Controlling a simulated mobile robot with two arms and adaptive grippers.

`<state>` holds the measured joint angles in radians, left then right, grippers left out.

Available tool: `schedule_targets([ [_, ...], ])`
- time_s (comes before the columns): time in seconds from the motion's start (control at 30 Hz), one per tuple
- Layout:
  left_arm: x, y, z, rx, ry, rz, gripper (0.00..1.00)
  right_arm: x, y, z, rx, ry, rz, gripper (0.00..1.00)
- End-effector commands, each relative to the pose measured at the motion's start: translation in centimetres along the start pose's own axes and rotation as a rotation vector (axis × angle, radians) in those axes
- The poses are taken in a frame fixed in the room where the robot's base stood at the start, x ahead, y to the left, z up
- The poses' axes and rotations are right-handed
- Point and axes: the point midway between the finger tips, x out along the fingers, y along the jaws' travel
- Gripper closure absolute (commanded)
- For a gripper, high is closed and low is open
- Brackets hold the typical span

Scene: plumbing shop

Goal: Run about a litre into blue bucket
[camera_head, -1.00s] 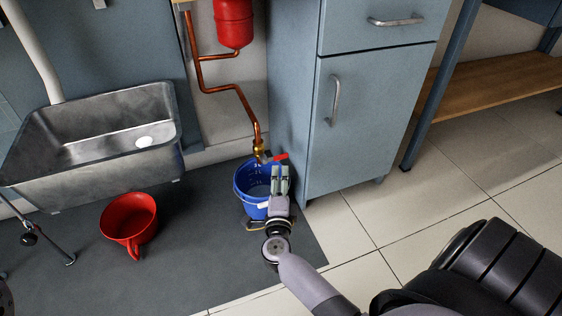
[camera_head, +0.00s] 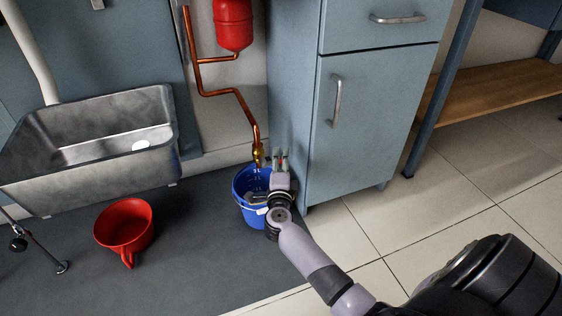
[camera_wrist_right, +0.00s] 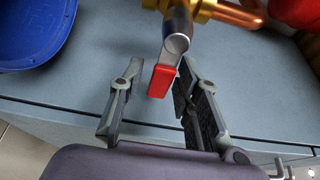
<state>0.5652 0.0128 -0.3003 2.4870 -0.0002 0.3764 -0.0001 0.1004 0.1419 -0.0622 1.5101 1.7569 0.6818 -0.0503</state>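The blue bucket (camera_head: 250,207) stands on the dark mat under the brass tap (camera_head: 258,154) at the end of a copper pipe. Pale marks show inside it; I cannot tell whether they are water or markings. My right gripper (camera_head: 281,160) is beside the tap, over the bucket's right side, and hides part of the bucket. In the wrist view, the right gripper (camera_wrist_right: 157,98) is open, with the tap's red lever (camera_wrist_right: 162,80) between its fingers and a gap on the left. The bucket's edge (camera_wrist_right: 35,30) shows at upper left. My left gripper is not in view.
A red jug (camera_head: 125,225) stands on the mat left of the bucket. A steel sink (camera_head: 95,140) is behind it. A blue-grey cabinet (camera_head: 365,125) stands close right of the tap. A red vessel (camera_head: 233,25) hangs above. Tiled floor on the right is clear.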

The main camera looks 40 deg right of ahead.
Motion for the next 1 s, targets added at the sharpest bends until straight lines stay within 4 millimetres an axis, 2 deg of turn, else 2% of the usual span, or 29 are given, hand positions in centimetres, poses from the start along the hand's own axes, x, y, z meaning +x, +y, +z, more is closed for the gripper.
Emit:
schedule_targets([
  [0.07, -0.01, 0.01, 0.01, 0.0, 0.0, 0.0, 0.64, -0.02, 0.01, 0.0, 0.0, 0.0, 0.0, 0.77],
  [0.4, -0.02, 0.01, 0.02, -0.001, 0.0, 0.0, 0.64, -0.04, 0.02, 0.0, 0.0, 0.0, 0.0, 0.99],
  [1.0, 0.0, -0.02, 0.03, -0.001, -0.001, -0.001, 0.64, -0.06, 0.03, 0.02, 0.002, 0.0, 0.001, 1.0],
])
